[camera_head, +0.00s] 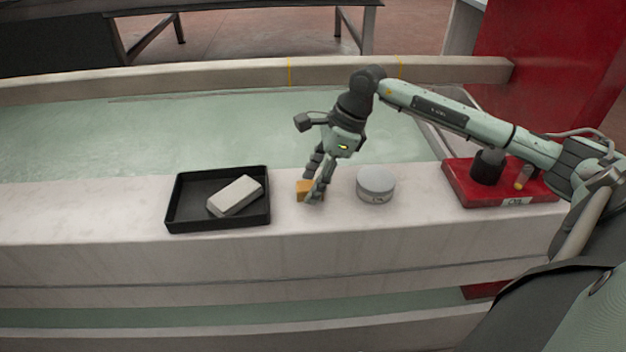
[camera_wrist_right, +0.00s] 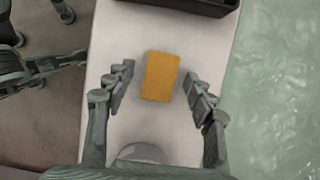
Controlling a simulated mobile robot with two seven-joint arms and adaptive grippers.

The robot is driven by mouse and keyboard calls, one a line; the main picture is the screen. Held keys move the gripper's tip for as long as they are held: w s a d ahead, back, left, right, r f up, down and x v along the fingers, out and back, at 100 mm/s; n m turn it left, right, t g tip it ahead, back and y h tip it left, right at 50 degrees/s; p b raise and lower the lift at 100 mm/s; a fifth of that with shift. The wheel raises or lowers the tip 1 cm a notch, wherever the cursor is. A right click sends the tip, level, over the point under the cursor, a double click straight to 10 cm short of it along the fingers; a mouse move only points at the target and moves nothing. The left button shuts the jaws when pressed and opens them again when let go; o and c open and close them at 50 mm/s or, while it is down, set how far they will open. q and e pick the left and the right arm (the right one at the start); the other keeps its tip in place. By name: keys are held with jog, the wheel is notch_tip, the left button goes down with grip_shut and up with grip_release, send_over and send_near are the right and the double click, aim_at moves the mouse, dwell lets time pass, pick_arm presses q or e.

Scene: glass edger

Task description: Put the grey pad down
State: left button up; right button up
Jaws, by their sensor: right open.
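The grey pad (camera_head: 235,196) lies tilted in the black tray (camera_head: 218,226) on the pale ledge, over the tray's right half. My right gripper (camera_head: 313,192) is to the right of the tray, apart from the pad. It is open, with its fingers on either side of an orange block (camera_head: 303,187). The block also shows between the spread fingers in the right wrist view (camera_wrist_right: 160,76), with gaps on both sides. Dark jointed parts at the left of the right wrist view (camera_wrist_right: 45,65) look like my left gripper; its jaw state is unclear.
A round grey tin (camera_head: 376,184) stands just right of my right gripper. A red tray (camera_head: 500,196) with a dark container is further right. Greenish water (camera_head: 230,130) lies behind the ledge. The ledge left of the black tray is clear.

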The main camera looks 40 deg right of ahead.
jog(key=shift+r, duration=0.2)
jog(key=v, duration=0.2)
jog(key=shift+d+r, duration=0.2)
jog(key=shift+r, duration=0.05)
pick_arm(q)
jog(key=shift+a+r+b, duration=0.1)
jog(key=shift+r+b, duration=0.2)
jog(key=shift+r, duration=0.25)
pick_arm(e)
jog(key=v, duration=0.9)
jog(key=shift+s+r, duration=0.15)
